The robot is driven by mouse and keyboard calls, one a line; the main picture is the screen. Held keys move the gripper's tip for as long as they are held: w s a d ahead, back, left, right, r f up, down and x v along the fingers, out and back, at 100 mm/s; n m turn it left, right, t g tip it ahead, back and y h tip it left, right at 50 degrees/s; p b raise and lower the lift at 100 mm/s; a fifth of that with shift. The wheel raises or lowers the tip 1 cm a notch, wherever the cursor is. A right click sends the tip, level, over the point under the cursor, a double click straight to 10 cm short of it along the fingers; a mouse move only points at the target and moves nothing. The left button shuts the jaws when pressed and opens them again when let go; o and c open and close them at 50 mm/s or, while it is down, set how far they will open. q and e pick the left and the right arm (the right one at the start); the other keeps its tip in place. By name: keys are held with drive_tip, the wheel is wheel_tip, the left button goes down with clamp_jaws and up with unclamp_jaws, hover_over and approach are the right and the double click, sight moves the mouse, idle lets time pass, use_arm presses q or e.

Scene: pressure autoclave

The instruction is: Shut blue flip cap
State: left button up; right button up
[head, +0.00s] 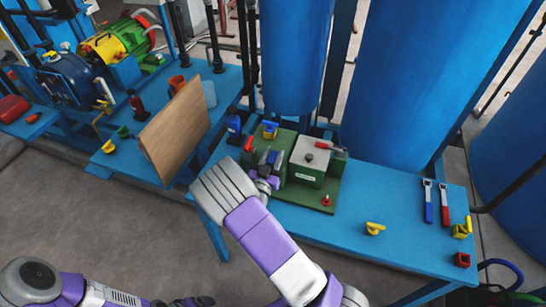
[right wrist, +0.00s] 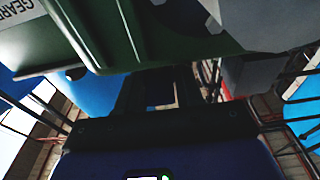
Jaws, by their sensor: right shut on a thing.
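A green gearbox unit (head: 308,172) with a pale top and a green base stands on the blue bench. A small blue-grey part (head: 271,158), apparently the blue flip cap, sits at its left side, partly hidden by my right gripper (head: 266,180). That gripper is shut at this part; its fingertips are mostly hidden. In the right wrist view the dark fingers (right wrist: 160,88) are close under the green housing (right wrist: 150,35), and the cap's angle cannot be made out. My left gripper (head: 190,301) is at the bottom edge, partly cut off, away from the bench.
A blue bottle (head: 235,127) and a blue-and-yellow piece (head: 270,130) stand behind the unit. A brown board (head: 174,130) leans at left. A yellow piece (head: 374,228) and two wrenches (head: 436,202) lie at right. Large blue tanks (head: 425,85) rise behind.

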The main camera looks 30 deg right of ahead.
drive_tip(key=o, duration=0.9)
drive_tip(key=shift+a, duration=0.1)
drive_tip(key=v, duration=0.7)
drive_tip(key=shift+s+a+p, duration=0.15)
drive_tip(key=shift+s+p, duration=0.15)
drive_tip(key=shift+p, duration=0.15)
